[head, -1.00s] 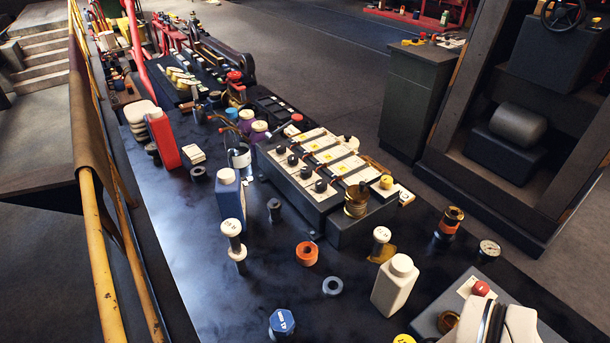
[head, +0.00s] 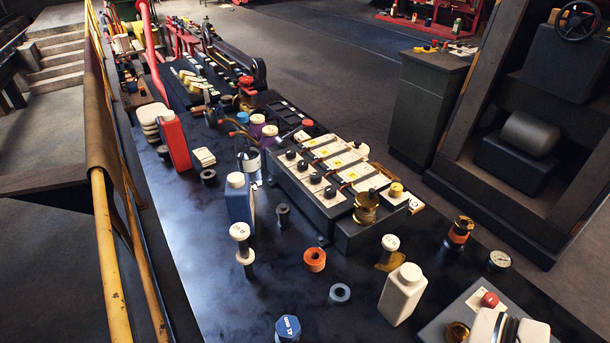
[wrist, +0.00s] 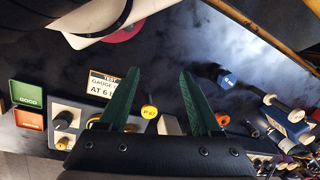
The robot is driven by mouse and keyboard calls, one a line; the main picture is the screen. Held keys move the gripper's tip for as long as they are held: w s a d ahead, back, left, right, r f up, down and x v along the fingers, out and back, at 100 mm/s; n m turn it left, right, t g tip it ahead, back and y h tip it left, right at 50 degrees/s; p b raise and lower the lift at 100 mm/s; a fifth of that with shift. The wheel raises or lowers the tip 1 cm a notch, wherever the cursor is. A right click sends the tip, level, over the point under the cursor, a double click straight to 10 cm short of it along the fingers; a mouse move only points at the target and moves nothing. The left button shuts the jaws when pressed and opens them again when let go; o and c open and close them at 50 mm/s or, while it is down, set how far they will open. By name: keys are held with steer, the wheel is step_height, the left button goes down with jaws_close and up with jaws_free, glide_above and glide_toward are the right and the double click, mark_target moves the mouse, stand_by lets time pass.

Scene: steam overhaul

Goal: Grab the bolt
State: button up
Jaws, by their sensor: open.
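Several bolt-like pieces are in view, and I cannot tell which one the task means. A blue hex-headed bolt (head: 288,328) with white marking stands at the front edge of the head view; it also shows right of centre in the wrist view (wrist: 226,79). A white-capped bolt (head: 240,232) stands behind it, and another white-capped one (head: 389,243) is right of centre. A yellow-headed piece (wrist: 150,108) shows between my fingers in the wrist picture, beyond them. My gripper (wrist: 159,72) is open, its two green fingers apart with nothing held.
An orange ring (head: 314,260), a grey ring (head: 340,293) and a white bottle (head: 402,294) stand on the dark bench. A blue bottle (head: 239,203) and a grey battery block (head: 308,198) stand behind. A panel with a red button (head: 489,300) is at right.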

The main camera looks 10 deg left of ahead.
steer(key=w+a+f+n+t, duration=0.15)
steer(key=w+a, duration=0.25)
steer(key=w, duration=0.7)
steer(key=n+t+y, duration=0.1)
steer(key=n+t, duration=0.5)
steer(key=t, duration=0.7)
glide_toward(282, 207)
steer(key=x, duration=1)
steer(key=shift+w+f, duration=0.2)
steer(key=shift+w, duration=0.05)
jaws_close()
steer(key=shift+r, duration=0.1)
